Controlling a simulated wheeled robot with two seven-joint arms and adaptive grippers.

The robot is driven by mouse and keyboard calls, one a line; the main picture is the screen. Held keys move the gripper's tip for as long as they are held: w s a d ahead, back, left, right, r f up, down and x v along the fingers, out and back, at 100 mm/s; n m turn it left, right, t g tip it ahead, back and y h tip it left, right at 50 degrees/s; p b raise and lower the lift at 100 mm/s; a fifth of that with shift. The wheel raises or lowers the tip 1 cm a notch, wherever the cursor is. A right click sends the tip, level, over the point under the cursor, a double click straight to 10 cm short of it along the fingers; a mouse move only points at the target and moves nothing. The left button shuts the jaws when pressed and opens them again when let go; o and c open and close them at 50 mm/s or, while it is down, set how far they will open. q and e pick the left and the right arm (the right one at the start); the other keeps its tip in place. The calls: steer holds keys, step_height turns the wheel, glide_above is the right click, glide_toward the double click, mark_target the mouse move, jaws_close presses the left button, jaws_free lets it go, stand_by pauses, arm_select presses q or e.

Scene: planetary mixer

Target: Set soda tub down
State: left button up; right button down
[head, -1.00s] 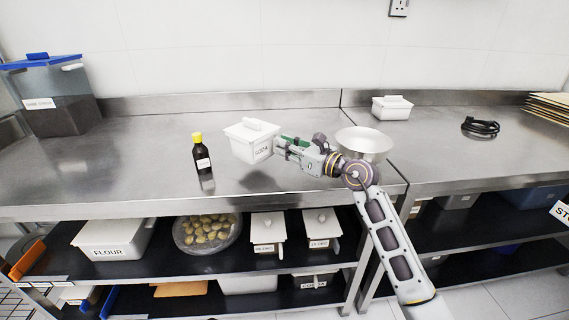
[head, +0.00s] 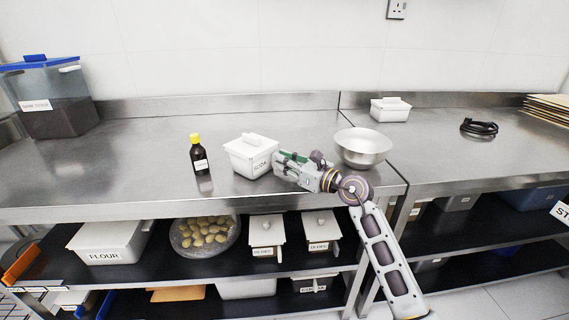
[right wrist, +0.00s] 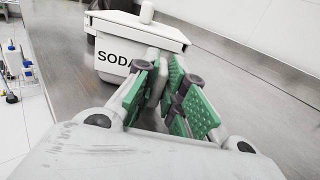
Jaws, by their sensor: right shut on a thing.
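The soda tub (head: 247,160) is a white lidded box labelled SODA. It stands level at the counter's middle, its base touching or very close to the steel top. It also shows in the right wrist view (right wrist: 112,57), at the top left beyond the fingers. My left gripper is not in view.
A dark bottle with a yellow cap (head: 199,156) stands just left of the tub. A metal bowl (head: 363,147) is behind my right wrist. The steel counter (head: 130,170) is clear farther left. Another white tub (head: 390,109) stands at the back right.

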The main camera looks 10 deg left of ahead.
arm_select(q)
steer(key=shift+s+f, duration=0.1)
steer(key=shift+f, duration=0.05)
arm_select(e)
steer(key=c, duration=1.9)
jaws_free()
steer(key=shift+f, duration=0.1)
steer(key=o, duration=0.4)
steer(key=shift+r, duration=0.2)
steer(key=shift+v, duration=1.15)
steer(key=p+v, duration=0.1)
steer(key=v, duration=0.7)
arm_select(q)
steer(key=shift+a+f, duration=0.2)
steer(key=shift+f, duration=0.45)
arm_select(e)
steer(key=shift+v, duration=0.9)
